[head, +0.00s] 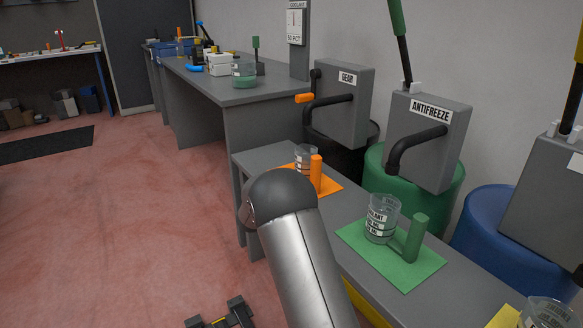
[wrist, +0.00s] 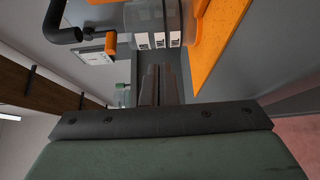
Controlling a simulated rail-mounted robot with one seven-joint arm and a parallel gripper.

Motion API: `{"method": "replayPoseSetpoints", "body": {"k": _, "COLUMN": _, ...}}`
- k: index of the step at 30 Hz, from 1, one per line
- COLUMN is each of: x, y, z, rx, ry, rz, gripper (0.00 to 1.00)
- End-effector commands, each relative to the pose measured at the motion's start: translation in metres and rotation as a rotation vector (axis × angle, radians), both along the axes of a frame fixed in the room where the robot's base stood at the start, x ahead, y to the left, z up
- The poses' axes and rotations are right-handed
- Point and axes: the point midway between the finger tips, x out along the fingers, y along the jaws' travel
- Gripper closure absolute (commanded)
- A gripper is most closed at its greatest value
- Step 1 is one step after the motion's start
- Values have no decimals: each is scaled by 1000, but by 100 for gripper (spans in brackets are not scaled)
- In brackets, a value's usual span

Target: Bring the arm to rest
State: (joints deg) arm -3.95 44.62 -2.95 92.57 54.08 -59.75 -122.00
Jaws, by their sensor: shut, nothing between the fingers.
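My arm crosses the middle of the head view, its dark rounded joint in front of the near bench. My gripper (wrist: 161,84) is hidden in that view. In the wrist view its two dark fingers are together with nothing seen between them. Close to the fingertips in the wrist view is a clear labelled beaker (wrist: 153,20), with an orange mat (wrist: 218,42) beside it. The beaker also shows in the head view (head: 303,154), on the orange mat (head: 331,184) with an orange handle. The fingers appear apart from the beaker.
A second beaker (head: 381,218) with a green handle stands on a green mat (head: 405,269). Gear (head: 345,105) and antifreeze (head: 428,145) dispensers stand behind the bench. A far bench (head: 265,92) holds a beaker of green liquid (head: 244,75). Red floor (head: 110,220) at left is mostly open.

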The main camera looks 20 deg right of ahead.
Motion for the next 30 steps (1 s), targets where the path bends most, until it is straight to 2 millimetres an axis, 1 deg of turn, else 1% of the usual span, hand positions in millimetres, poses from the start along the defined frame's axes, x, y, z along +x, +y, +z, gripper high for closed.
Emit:
{"method": "replayPoseSetpoints", "body": {"k": 1, "x": -9, "y": 10, "z": 3, "rx": -1, "ry": 4, "rz": 4, "gripper": 100}}
{"method": "replayPoseSetpoints", "body": {"k": 6, "x": -30, "y": 29, "z": 1, "rx": 0, "ry": 3, "rz": 2, "gripper": 100}}
{"method": "replayPoseSetpoints", "body": {"k": 9, "x": -37, "y": 35, "z": 0, "rx": 0, "ry": 1, "rz": 1, "gripper": 100}}
{"method": "replayPoseSetpoints", "body": {"k": 13, "x": -41, "y": 38, "z": 0, "rx": 0, "ry": 0, "rz": 0, "gripper": 100}}
{"method": "replayPoseSetpoints", "body": {"k": 14, "x": -42, "y": 38, "z": 1, "rx": 2, "ry": -1, "rz": 2, "gripper": 100}}
{"method": "replayPoseSetpoints", "body": {"k": 16, "x": -42, "y": 41, "z": 10, "rx": 31, "ry": -6, "rz": 21, "gripper": 100}}
{"method": "replayPoseSetpoints", "body": {"k": 17, "x": -42, "y": 43, "z": 18, "rx": 58, "ry": -10, "rz": 39, "gripper": 100}}
{"method": "replayPoseSetpoints", "body": {"k": 20, "x": -45, "y": 57, "z": 60, "rx": 230, "ry": -25, "rz": 144, "gripper": 100}}
{"method": "replayPoseSetpoints", "body": {"k": 21, "x": -50, "y": 67, "z": 81, "rx": 331, "ry": -23, "rz": 198, "gripper": 100}}
{"method": "replayPoseSetpoints", "body": {"k": 23, "x": -64, "y": 85, "z": 114, "rx": 509, "ry": -3, "rz": 279, "gripper": 100}}
{"method": "replayPoseSetpoints", "body": {"k": 24, "x": -79, "y": 99, "z": 134, "rx": 636, "ry": 26, "rz": 321, "gripper": 100}}
{"method": "replayPoseSetpoints", "body": {"k": 26, "x": -109, "y": 118, "z": 160, "rx": 824, "ry": 89, "rz": 356, "gripper": 100}}
{"method": "replayPoseSetpoints", "body": {"k": 27, "x": -132, "y": 130, "z": 175, "rx": 942, "ry": 142, "rz": 359, "gripper": 100}}
{"method": "replayPoseSetpoints", "body": {"k": 29, "x": -171, "y": 145, "z": 194, "rx": 1098, "ry": 227, "rz": 333, "gripper": 100}}
{"method": "replayPoseSetpoints", "body": {"k": 30, "x": -199, "y": 152, "z": 204, "rx": 1185, "ry": 287, "rz": 298, "gripper": 100}}
